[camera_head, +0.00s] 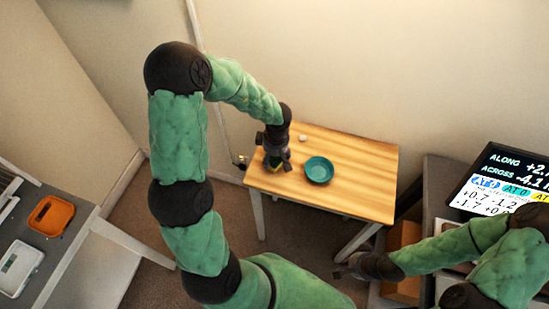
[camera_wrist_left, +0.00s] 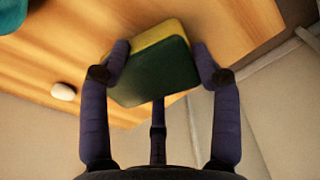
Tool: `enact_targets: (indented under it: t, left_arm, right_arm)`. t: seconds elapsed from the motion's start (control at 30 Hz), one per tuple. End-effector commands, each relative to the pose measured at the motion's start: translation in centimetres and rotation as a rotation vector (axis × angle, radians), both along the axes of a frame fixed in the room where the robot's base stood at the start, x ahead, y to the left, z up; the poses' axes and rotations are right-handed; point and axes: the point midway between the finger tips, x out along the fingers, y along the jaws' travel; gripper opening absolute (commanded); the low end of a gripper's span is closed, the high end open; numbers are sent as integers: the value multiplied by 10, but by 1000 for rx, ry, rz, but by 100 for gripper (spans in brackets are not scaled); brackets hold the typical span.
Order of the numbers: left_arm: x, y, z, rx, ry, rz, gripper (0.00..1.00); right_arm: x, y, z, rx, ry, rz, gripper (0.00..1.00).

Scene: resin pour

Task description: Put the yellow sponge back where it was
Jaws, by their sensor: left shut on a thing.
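The yellow sponge (camera_wrist_left: 155,38) has a dark green scouring side (camera_wrist_left: 155,75) and sits between the two fingers of my left gripper (camera_wrist_left: 158,65) in the left wrist view. My left gripper is shut on it. In the head view my left gripper (camera_head: 277,162) is over the left end of the wooden table (camera_head: 350,155), and only a small bit of the sponge shows there. I cannot tell whether the sponge touches the tabletop. My right gripper (camera_head: 343,268) is low at the right, in front of the table and away from the sponge; its fingers are too small to read.
A teal bowl (camera_head: 319,170) stands on the table just right of my left gripper. A small white object (camera_head: 303,138) lies near the back edge. The table's right half is clear. A screen (camera_head: 510,180) stands at the right; an orange tray (camera_head: 51,215) is far left.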

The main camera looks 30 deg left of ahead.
Motion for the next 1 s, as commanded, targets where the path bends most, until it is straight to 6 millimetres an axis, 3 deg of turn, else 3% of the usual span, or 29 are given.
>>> enact_targets:
  t: [0.17,0.2,0.27,0.3,0.7,1.0]
  left_arm:
    - [0,0,0,0,0,0,28]
    - [0,0,-1,0,0,1,66]
    - [0,0,-1,0,-1,1,83]
    - [0,0,-1,0,-1,1,87]
    - [0,0,1,1,-1,0,87]
    - [-1,-2,47,0,-3,1,87]
  right_arm:
    - [0,0,3,0,0,0,0]
    - [0,0,3,0,0,0,0]
    - [0,0,3,0,-1,0,0]
    - [0,0,2,0,-1,0,0]
    - [0,0,0,0,0,0,0]
    - [0,0,31,0,-1,0,0]
